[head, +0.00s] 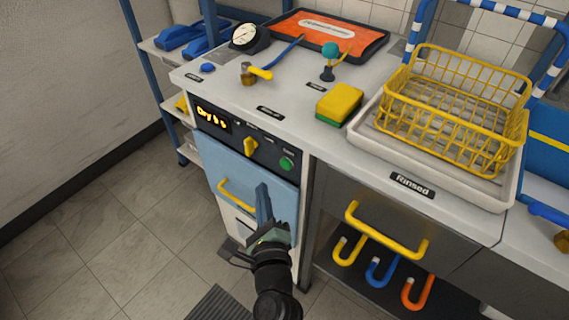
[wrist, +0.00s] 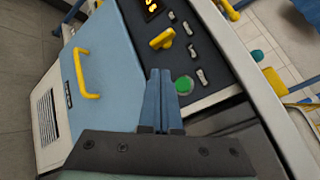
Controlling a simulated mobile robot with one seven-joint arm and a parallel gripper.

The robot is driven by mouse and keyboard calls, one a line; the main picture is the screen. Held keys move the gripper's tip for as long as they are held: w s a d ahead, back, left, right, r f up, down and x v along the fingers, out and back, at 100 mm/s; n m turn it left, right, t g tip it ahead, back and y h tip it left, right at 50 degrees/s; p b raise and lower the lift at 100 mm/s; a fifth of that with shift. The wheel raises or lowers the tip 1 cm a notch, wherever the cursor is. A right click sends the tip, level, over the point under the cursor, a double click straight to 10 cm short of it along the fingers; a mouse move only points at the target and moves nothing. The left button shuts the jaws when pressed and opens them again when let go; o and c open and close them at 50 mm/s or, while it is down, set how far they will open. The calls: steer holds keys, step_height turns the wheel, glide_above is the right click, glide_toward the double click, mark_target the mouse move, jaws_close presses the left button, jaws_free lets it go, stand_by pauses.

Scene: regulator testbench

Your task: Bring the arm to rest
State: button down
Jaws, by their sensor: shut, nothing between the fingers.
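My gripper (head: 263,200) is in front of the blue door (head: 222,175) of the machine under the counter. Its two blue fingers are together with nothing between them. The gripper also shows in the wrist view (wrist: 159,75), with its fingertips near the control panel's lower edge and the green button (wrist: 184,85). I cannot tell whether they touch the machine. My arm rises from the bottom of the head view towards the door.
The door has a yellow handle (head: 236,196). A drawer with a yellow handle (head: 385,232) is to the right, above several coloured hooks. Open floor lies left.

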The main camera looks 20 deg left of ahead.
stand_by(0.3)
steer(key=w+d+r+n+t, duration=0.25)
steer(key=r+n, duration=0.45)
steer(key=r, duration=0.9)
steer(key=w+d+r+n+t, duration=0.1)
steer(key=d+r+n+t, duration=0.35)
steer(key=r, duration=1.05)
steer(key=s+d+r+n+t+h+p, duration=0.1)
steer(key=s+d+r+n+t+h, duration=0.15)
steer(key=s+r, duration=0.45)
steer(key=s+d+r+n+t+h, duration=0.1)
steer(key=s+d+r+n+h, duration=0.25)
steer(key=r, duration=0.65)
steer(key=s+d+r+n+t+h+p, duration=0.1)
steer(key=s+d+r+n+t+h, duration=0.2)
steer(key=r, duration=0.6)
step_height(320, 180, up, 22)
steer(key=g+y+p, duration=0.1)
steer(key=p, duration=2.1)
steer(key=shift+a+f+p, duration=0.2)
steer(key=shift+f+p, duration=0.05)
steer(key=shift+p, duration=0.05)
